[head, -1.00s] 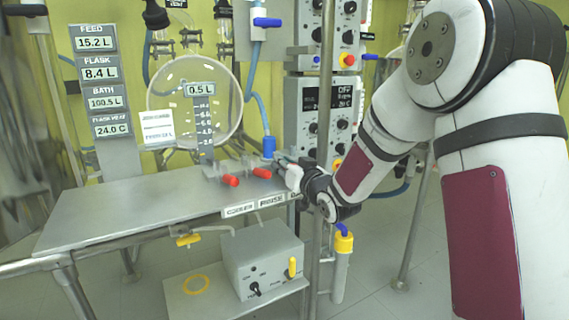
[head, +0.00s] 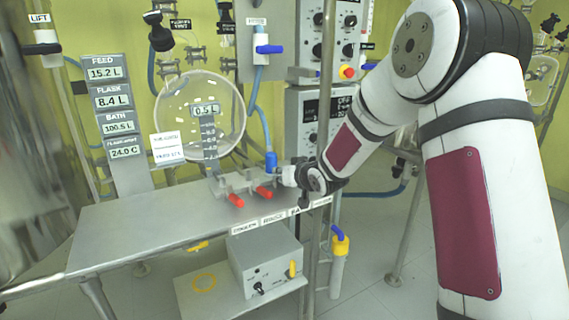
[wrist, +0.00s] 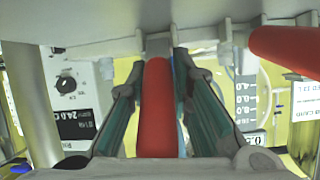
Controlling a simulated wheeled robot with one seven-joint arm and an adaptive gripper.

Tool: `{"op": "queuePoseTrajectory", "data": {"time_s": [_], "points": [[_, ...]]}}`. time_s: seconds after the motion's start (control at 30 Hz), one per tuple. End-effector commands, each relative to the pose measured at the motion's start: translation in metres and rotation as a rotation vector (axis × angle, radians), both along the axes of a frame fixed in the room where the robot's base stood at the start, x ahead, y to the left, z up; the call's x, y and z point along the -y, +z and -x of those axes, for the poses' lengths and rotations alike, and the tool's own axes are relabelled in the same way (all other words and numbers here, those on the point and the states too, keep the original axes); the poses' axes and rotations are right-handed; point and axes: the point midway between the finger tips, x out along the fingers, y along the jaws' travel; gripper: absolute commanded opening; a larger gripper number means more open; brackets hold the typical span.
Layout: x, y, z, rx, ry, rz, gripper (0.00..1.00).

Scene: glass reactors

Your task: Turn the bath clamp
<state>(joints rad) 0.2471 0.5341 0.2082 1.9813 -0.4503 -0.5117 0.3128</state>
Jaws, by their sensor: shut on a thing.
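A bench-edge row of clamps has red handles. Two red handles (head: 235,200) (head: 264,193) show in the head view, above labels along the bench front; the label at the right end is partly hidden. My gripper (head: 287,176) is at the right end of this row, and its fingers and what they hold are hard to see there. In the wrist view my gripper (wrist: 154,78) has its two teal-padded fingers on either side of a red clamp handle (wrist: 155,105), shut on it. By its place at the row's end, this looks like the bath clamp. Another red handle (wrist: 285,50) is to the right, apart from the fingers.
The steel bench (head: 150,225) is mostly bare. A metal post (head: 322,120) stands close to my wrist. A blue hose fitting (head: 271,162) is just behind my gripper. A grey control box (head: 265,265) stands on a low shelf below. Display panels (head: 112,100) stand at the left.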

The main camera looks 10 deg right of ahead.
Motion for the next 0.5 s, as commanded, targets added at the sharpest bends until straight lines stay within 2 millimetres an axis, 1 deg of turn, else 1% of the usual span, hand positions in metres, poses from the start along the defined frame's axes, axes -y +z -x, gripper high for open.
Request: {"op": "queuePoseTrajectory", "data": {"time_s": [0.03, 0.07, 0.5], "points": [[0.0043, 0.0067, -0.0004, -0.030, -0.010, 0.004, 0.00], [0.0042, 0.0075, -0.0011, -0.047, -0.011, 0.008, 0.00], [0.0029, 0.0089, -0.0100, -0.290, -0.012, 0.074, 0.00]]}}
